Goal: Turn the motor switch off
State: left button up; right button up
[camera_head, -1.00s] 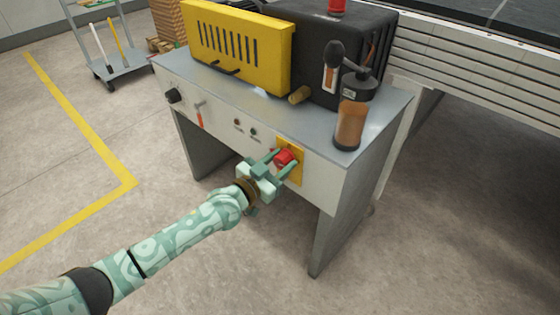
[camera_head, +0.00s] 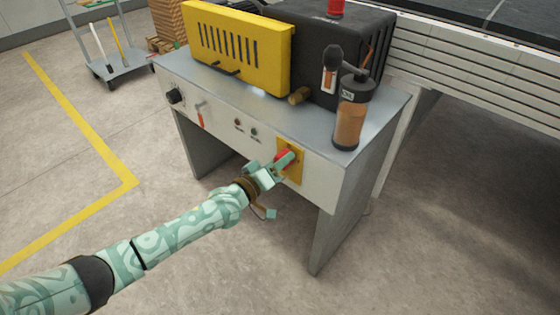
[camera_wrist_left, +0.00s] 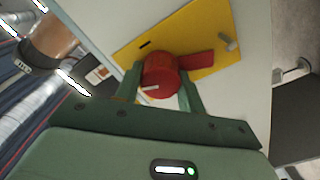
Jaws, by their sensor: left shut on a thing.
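The motor switch is a red rotary knob (camera_head: 282,154) on a yellow plate (camera_head: 293,173), on the front panel of the grey machine table (camera_head: 315,178). My left gripper (camera_head: 279,162) is at the knob and partly covers it in the head view. In the left wrist view the red knob (camera_wrist_left: 160,73) sits between the two green fingers, which are shut on its sides. A white mark shows on the knob's face. A red tab sticks out to its right over the yellow plate (camera_wrist_left: 140,45). My right gripper is not in view.
On the table stand a yellow slotted housing (camera_head: 235,45), a black box (camera_head: 340,50) and an amber bottle (camera_head: 350,122). The panel also has a black knob (camera_head: 174,96) and an orange-red lever (camera_head: 200,117). Open floor lies in front.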

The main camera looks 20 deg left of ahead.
pick_arm(q)
jog(key=shift+f+n, duration=0.15)
jog(key=shift+n, duration=1.55)
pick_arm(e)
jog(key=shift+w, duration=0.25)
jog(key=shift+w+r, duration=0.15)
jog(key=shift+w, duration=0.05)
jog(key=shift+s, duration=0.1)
pick_arm(q)
jog(key=o, duration=1)
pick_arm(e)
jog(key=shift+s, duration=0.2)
